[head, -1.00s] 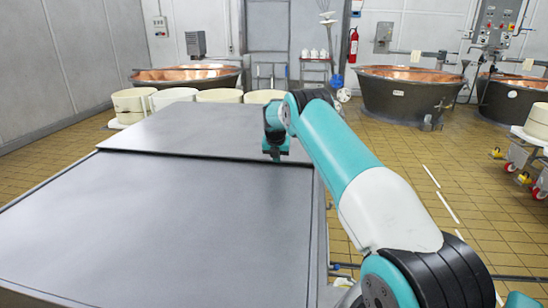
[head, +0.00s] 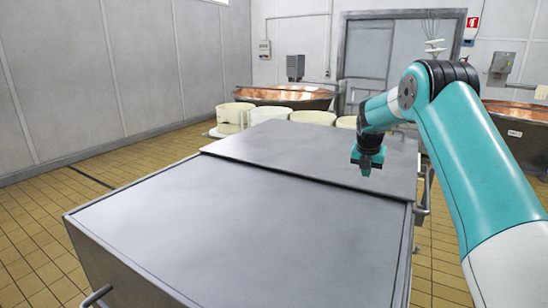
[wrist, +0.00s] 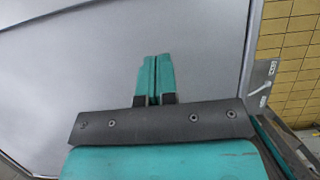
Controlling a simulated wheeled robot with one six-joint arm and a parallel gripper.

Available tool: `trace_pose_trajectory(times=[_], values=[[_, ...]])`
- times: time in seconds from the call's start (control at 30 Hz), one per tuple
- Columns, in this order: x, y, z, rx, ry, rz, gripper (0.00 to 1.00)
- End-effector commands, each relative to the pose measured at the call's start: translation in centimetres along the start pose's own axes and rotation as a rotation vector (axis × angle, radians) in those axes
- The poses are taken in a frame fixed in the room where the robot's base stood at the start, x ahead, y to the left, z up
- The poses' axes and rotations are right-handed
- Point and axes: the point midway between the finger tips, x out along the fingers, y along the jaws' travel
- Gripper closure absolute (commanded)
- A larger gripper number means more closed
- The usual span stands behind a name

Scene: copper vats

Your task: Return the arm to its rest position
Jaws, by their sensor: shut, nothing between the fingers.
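My arm reaches in from the right of the head view and bends down at its elbow. My gripper (head: 367,166) hangs over the right part of a large grey metal table, above its raised rear section (head: 290,150). In the wrist view my gripper (wrist: 155,75) has its two teal fingers together, with nothing between them. The bare grey surface (wrist: 90,60) lies below it. The gripper appears apart from the surface.
The table top (head: 200,230) is clear, with handles at its sides. White tubs (head: 313,117) stand behind it. Copper vats (head: 285,97) stand at the back. Tiled floor (head: 45,230) is free on the left.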

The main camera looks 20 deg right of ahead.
Motion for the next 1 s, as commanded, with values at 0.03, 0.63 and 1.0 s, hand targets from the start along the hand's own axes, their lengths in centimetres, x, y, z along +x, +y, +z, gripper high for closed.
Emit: trace_pose_trajectory(times=[0.03, 0.63, 1.0], values=[[0.0, -0.1, 0.0, 0.001, 0.0, 0.0, 1.0], [-17.3, 8.5, -20.0, 0.717, 0.302, 0.141, 1.0], [-27.8, 2.8, -40.5, 1.313, 0.622, -0.106, 1.0]])
